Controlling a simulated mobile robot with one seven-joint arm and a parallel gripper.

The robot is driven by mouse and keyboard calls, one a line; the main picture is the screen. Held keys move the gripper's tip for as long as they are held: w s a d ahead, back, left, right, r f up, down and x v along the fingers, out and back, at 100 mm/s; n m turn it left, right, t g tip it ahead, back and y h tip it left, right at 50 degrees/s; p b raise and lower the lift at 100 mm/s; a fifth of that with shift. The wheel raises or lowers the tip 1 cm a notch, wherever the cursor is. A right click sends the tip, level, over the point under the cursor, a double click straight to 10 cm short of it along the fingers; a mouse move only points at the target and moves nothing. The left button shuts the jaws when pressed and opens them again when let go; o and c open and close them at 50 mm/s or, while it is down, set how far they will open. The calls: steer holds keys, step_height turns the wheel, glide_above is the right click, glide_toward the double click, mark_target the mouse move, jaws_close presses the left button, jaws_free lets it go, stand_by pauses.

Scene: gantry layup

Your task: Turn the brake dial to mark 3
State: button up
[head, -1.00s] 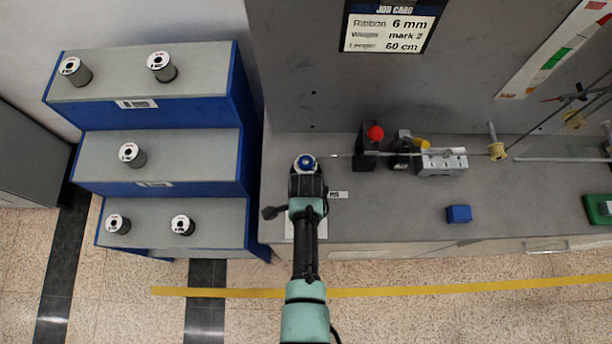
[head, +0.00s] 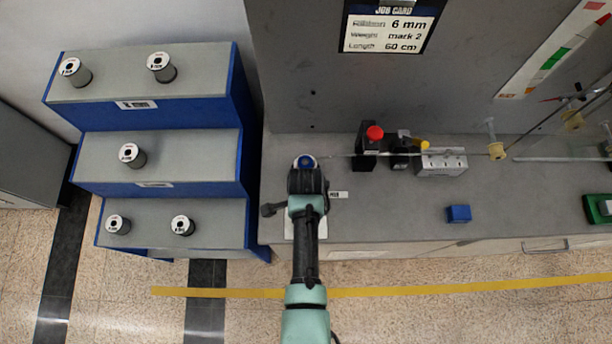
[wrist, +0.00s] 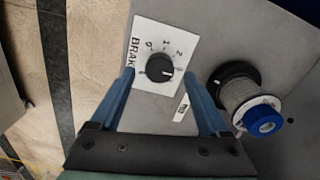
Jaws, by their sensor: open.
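The brake dial (wrist: 159,66) is a black round knob on a white plate (wrist: 145,32) marked BRAKE, seen in the wrist view. The numerals 0, 1 and 2 show around its upper side; I cannot make out a 3 or read the pointer surely. My gripper (wrist: 159,76) is open, with one blue finger on each side of the knob in the picture. Contact with the knob cannot be told. In the head view my gripper (head: 307,180) is over the bench's left end and hides the dial.
A spool with a blue cap (wrist: 263,120) stands right of the dial, close to the right finger. Its cap (head: 305,162) also shows in the head view. A red-topped black device (head: 368,150) and a blue block (head: 458,213) stand farther right. The job card (head: 390,28) reads mark 2.

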step_height(320, 180, up, 10)
steer(key=b, duration=0.1)
steer(key=shift+r, duration=0.15)
stand_by(0.6)
